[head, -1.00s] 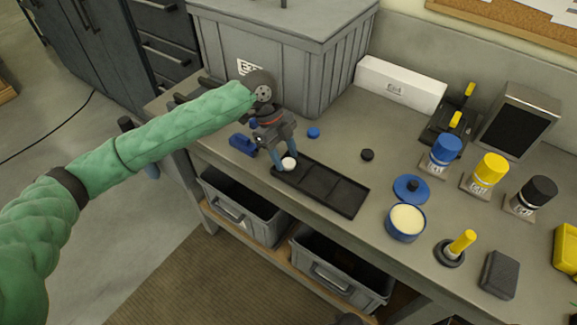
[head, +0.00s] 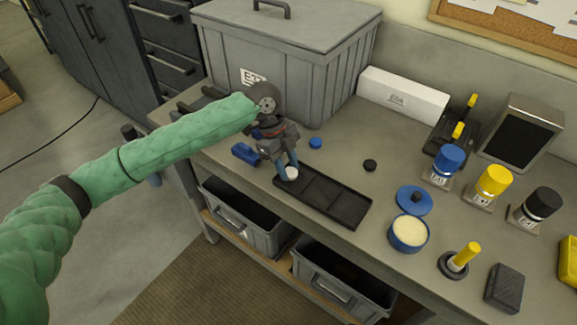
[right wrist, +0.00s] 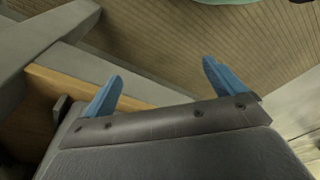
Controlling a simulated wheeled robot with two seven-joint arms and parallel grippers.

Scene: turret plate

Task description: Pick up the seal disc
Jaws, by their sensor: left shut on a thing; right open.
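A small white disc (head: 292,174) is at the near-left end of the black compartment tray (head: 345,211) in the head view. My left gripper (head: 286,173) points down with its blue fingers shut on this disc. I cannot tell whether the disc still touches the tray floor. A small blue disc (head: 315,142) and a small black disc (head: 370,165) lie on the bench behind the tray. My right gripper (right wrist: 162,92) shows in the right wrist view with its blue fingers wide apart and nothing between them.
A blue clamp-like part (head: 244,153) lies left of the tray. A large grey bin (head: 330,75) stands behind it. To the right are an open blue tin (head: 408,246), its blue lid (head: 414,199), several capped bottles and a yellow-handled tool (head: 464,256). Grey drawers (head: 245,225) sit below.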

